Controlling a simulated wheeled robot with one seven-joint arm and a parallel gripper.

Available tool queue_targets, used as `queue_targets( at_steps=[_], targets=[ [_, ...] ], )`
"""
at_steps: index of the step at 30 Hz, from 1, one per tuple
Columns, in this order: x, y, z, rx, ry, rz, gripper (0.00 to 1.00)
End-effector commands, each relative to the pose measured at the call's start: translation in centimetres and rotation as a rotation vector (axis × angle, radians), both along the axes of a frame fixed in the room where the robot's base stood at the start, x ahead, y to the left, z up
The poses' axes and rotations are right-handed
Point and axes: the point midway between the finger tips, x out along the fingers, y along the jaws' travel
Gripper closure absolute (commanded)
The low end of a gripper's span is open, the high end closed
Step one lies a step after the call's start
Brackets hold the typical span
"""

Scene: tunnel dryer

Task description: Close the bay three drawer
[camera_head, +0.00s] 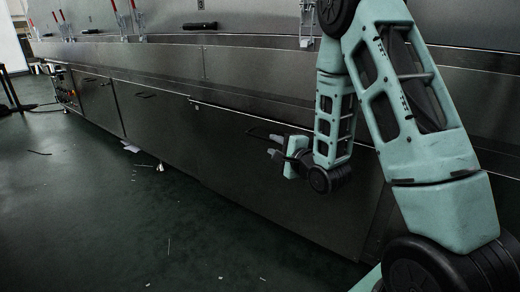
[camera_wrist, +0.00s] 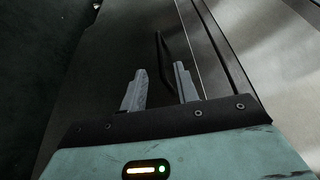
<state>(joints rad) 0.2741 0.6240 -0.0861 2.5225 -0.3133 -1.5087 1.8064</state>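The bay three drawer appears to be the wide dark metal front (camera_head: 230,150) low on the machine, in the middle of the head view. Its upper edge seems to stand slightly proud of the panel to its left; how far it is open is hard to tell. Its black bar handle (camera_head: 257,132) is partly hidden by my gripper. My gripper (camera_head: 275,146) is at the handle, in front of the drawer. In the wrist view my two grey fingers (camera_wrist: 160,88) are apart, and the handle (camera_wrist: 163,55) runs down between them. Contact cannot be made out.
Other closed-looking lower panels (camera_head: 100,100) with handles run off to the left. Red-handled clamps (camera_head: 139,22) stand along the upper ledge. White scraps (camera_head: 131,148) lie by the machine's foot. The dark green floor (camera_head: 90,220) at left is mostly clear.

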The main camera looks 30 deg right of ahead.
Motion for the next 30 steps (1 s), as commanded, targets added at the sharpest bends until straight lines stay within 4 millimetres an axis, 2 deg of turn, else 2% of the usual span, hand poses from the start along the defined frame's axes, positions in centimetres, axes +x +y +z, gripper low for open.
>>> queue_targets(
  at_steps=[3, 5, 9, 16, 21, 29, 30],
  targets=[
    [0.1, 0.1, -0.5, 0.001, -0.005, -0.003, 0.7],
    [1.8, 0.0, -0.1, 0.002, -0.002, -0.002, 0.7],
    [4.6, -0.1, -0.3, 0.001, -0.001, -0.001, 0.7],
    [7.7, -0.3, -0.6, 0.001, -0.001, -0.002, 0.7],
    [8.7, -0.3, -0.7, 0.002, -0.001, -0.002, 0.7],
    [8.7, -0.3, -0.7, 0.003, -0.001, -0.003, 0.7],
    [8.7, -0.3, -0.7, 0.002, 0.0, -0.003, 0.78]
  ],
)
